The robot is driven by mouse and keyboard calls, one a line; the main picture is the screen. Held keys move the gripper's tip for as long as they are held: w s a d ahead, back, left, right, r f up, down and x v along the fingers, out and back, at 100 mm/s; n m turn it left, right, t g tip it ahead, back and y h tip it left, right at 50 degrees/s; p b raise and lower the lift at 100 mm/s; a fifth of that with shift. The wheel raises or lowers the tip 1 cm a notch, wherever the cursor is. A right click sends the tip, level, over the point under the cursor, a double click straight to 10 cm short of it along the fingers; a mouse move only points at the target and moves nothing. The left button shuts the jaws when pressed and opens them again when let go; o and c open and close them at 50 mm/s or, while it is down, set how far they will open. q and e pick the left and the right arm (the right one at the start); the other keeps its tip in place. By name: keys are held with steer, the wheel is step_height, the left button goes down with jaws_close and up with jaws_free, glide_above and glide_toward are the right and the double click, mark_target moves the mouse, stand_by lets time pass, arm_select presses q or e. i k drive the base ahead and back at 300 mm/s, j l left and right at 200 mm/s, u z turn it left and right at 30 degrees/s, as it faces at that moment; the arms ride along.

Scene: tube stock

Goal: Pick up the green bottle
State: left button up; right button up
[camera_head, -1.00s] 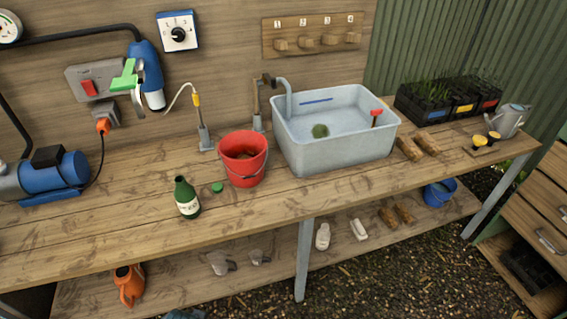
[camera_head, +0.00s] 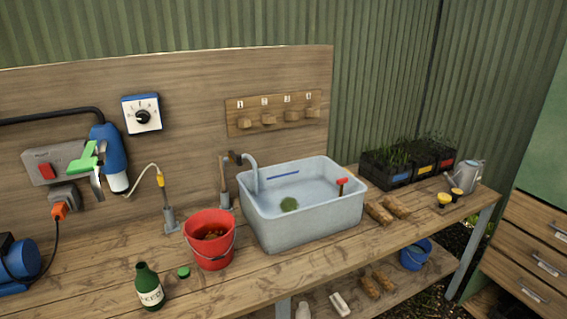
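The green bottle (camera_head: 149,288) stands upright on the wooden workbench (camera_head: 95,275), near its front edge at the lower left of the head view. It has a pale label and an open-looking neck. A small green cap (camera_head: 184,272) lies on the bench just to its right. Neither of my grippers shows in the head view.
A red bucket (camera_head: 209,252) stands behind and right of the bottle. A grey basin (camera_head: 300,225) stands further right, with brown blocks (camera_head: 379,213) beside it. A blue pump (camera_head: 18,262) is at the far left. Bench space left of the bottle is clear.

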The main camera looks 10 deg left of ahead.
mark_target(148, 286)
steer(key=u, duration=1.2)
